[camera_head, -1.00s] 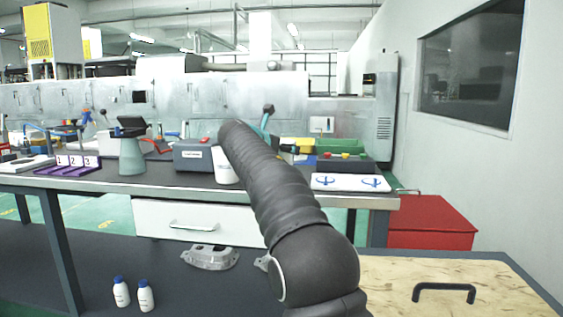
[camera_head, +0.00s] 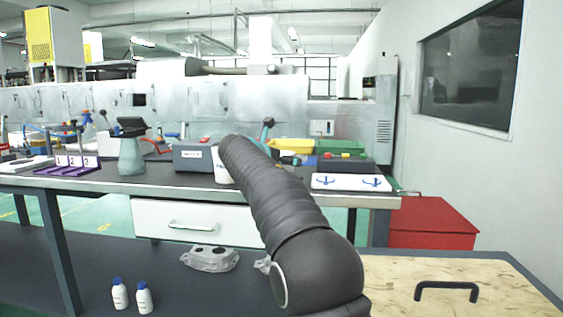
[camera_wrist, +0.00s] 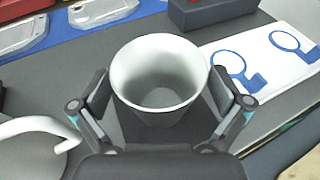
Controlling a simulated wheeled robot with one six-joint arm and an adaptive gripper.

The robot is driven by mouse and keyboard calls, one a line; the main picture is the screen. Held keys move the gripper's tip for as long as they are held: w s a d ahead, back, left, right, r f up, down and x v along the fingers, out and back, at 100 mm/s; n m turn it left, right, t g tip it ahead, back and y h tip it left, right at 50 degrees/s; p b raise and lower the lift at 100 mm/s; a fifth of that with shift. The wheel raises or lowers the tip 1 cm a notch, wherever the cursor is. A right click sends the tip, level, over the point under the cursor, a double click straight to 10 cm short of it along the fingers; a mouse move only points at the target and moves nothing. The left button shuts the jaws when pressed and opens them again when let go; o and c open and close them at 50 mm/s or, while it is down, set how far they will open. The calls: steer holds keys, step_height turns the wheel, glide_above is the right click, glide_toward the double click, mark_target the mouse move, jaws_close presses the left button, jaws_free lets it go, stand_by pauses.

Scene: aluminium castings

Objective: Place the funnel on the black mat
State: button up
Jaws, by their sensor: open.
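A white tapered vessel with a wide round mouth (camera_wrist: 160,85) stands on the grey bench top in the wrist view. I cannot tell whether it is the funnel; its bottom end is hidden from above. In the head view a white vessel (camera_head: 221,166) shows beside my arm, partly covered by it. My gripper (camera_wrist: 165,97) is open, with one finger on each side of the vessel and a narrow gap seen at each side. In the head view my arm hides the gripper. I cannot pick out a separate black mat with certainty.
A white panel with blue outlines (camera_wrist: 262,62) lies to the right of the vessel. A white round part with a handle (camera_wrist: 30,150) is close at left. Metal castings (camera_wrist: 100,10) lie on a blue surface behind. A grey box (camera_head: 192,156) stands left of the vessel.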

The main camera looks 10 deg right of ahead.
steer(key=shift+s+a+r, duration=0.1)
steer(key=shift+r, duration=0.05)
steer(key=v, duration=1.1)
steer(key=shift+s+a, duration=0.2)
steer(key=shift+s, duration=0.1)
